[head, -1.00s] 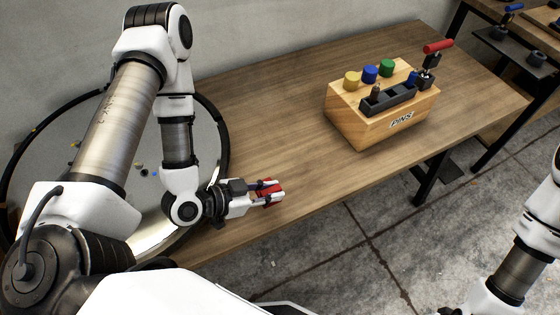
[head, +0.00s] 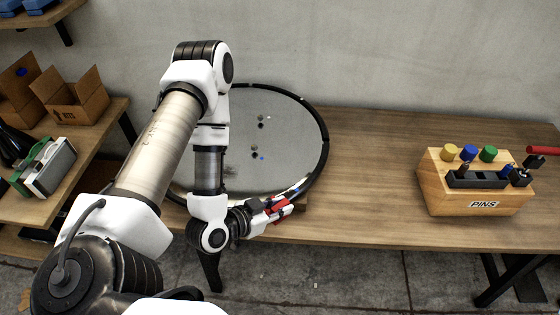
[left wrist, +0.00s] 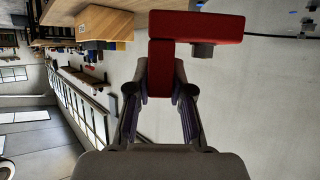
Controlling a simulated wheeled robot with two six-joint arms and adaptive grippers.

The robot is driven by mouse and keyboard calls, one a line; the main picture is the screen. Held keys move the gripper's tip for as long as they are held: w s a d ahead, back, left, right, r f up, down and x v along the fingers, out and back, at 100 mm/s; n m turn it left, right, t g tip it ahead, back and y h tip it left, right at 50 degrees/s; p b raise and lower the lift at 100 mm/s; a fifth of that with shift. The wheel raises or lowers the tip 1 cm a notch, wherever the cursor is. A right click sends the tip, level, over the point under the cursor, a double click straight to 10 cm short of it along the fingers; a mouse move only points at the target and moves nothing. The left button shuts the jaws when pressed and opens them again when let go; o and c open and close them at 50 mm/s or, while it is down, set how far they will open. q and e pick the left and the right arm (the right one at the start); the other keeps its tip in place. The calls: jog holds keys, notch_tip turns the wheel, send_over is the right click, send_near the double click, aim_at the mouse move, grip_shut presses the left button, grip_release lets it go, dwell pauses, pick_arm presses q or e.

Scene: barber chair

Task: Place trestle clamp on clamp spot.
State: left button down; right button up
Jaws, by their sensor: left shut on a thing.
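My left gripper (head: 268,211) is shut on a small red L-shaped piece, which I take for the trestle clamp (head: 281,211). In the left wrist view the red clamp (left wrist: 200,27) sits between the fingertips, with a short dark grey stub on the underside of its arm. In the head view the gripper holds it near the table's front edge, in front of the round dark-rimmed disc. I cannot tell whether it touches the table. No marked clamp spot can be made out. My right gripper is out of view.
The large round grey disc (head: 290,135) with a dark rim is partly behind my left arm. A wooden PINS box (head: 478,203) with coloured pegs and a red-handled tool stands right on the wooden table (head: 375,175). Shelves with cardboard boxes (head: 75,97) are left. The table's middle is clear.

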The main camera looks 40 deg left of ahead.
pick_arm(q)
jog(key=w+a+b, duration=0.1)
jog(key=w+a, duration=0.1)
jog(key=w, duration=0.2)
jog(key=w+a+b, duration=0.2)
jog(key=w, duration=0.2)
jog(key=w+a+f+b, duration=0.1)
jog(key=w+a+b, duration=0.1)
jog(key=w, duration=0.3)
jog(key=shift+a+f, duration=0.1)
jog(key=shift+a, duration=0.1)
notch_tip(320, 180, down, 4)
jog(key=shift+r, duration=0.15)
jog(key=shift+w, duration=0.15)
jog(key=shift+b, duration=0.3)
jog(key=shift+f, duration=0.2)
jog(key=c, duration=1.1)
grip_release()
